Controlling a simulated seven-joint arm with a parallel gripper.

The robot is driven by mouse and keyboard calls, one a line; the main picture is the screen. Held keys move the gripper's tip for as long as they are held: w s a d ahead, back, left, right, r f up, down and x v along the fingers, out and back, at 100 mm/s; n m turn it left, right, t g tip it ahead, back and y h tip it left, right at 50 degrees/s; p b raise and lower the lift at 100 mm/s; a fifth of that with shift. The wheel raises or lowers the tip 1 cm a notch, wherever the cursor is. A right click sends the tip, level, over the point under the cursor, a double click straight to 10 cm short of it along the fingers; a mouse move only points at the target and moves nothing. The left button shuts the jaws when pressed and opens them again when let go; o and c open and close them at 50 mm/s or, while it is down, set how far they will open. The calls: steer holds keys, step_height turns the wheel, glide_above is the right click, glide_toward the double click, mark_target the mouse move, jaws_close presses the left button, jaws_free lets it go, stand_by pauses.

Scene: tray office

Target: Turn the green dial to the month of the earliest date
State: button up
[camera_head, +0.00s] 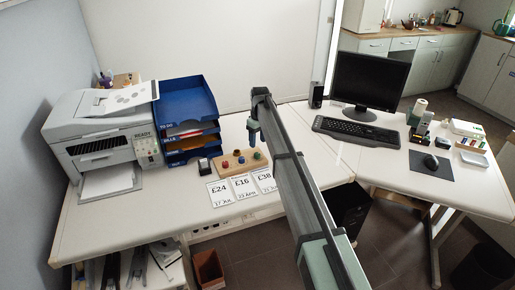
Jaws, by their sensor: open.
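A wooden block (229,170) with several small coloured knobs stands on the left desk. One knob near its middle looks green (241,160); its setting is too small to read. Three white cards lie in front of the block. The left card (219,194) reads £24 and 17 JUL, the middle card (243,189) £16 and what looks like 22 APR. The right card (265,181) reads £38; its date is partly unreadable beside my arm. My gripper (253,142) points down, open and seemingly empty, above and behind the right part of the block.
A printer (105,130) and blue stacked letter trays (186,95) stand left of the block. A small black device (204,166) sits between trays and block. A monitor (370,80) and keyboard (356,131) are on the right desk. The desk left of the cards is clear.

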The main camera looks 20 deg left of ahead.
step_height(320, 180, up, 7)
steer(key=shift+w, duration=0.2)
steer(key=shift+d+r, duration=0.1)
stand_by(0.5)
